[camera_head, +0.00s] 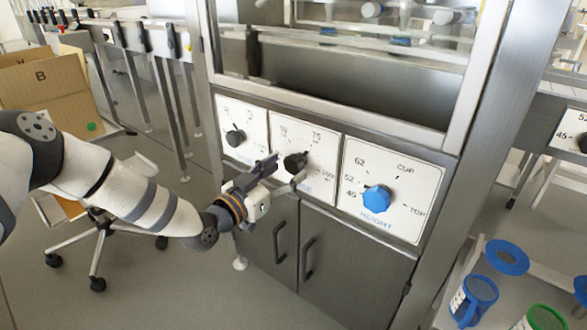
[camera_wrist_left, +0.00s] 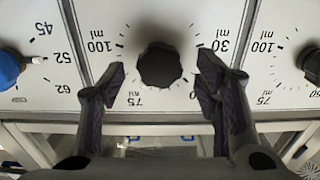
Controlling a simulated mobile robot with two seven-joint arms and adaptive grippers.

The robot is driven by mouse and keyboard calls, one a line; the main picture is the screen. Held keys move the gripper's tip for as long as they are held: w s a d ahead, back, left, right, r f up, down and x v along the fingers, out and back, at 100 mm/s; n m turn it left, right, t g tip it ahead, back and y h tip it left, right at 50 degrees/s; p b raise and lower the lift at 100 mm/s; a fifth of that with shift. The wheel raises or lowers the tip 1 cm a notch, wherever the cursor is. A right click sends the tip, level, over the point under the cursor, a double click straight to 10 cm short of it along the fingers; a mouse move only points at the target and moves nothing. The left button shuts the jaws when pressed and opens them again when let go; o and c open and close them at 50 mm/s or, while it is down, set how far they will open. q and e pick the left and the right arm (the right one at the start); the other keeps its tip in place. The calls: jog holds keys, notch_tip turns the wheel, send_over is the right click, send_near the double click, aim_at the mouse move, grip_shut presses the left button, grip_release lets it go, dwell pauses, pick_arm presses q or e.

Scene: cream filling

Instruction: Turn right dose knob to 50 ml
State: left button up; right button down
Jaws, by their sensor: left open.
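The right dose knob (camera_head: 295,162) is black and round, on the middle white panel (camera_head: 318,186) of the machine front. In the left wrist view the knob (camera_wrist_left: 160,66) is centred on its dial, with 100 ml at left, 30 ml at right and 75 below. Which mark it points to cannot be made out. My left gripper (camera_head: 285,175) is open at this knob. In the wrist view its fingers (camera_wrist_left: 162,75) stand on both sides of the knob, with a gap visible on each side. My right gripper is not in view.
A blue height knob (camera_head: 376,199) is on the panel to the right, and another black knob (camera_head: 235,138) on the panel to the left. Cabinet doors with handles (camera_head: 307,258) are below. A cardboard box (camera_head: 50,84) and blue containers (camera_head: 474,301) stand off to the sides.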

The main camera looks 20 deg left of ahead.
aim_at(290, 168)
pick_arm(q)
jog(key=x, duration=0.3)
jog(key=shift+w+d, duration=0.1)
jog(key=shift+w, duration=0.2)
jog(key=c, duration=1.2)
jog(key=shift+f+n+b, duration=0.1)
jog(key=shift+n+b, duration=0.2)
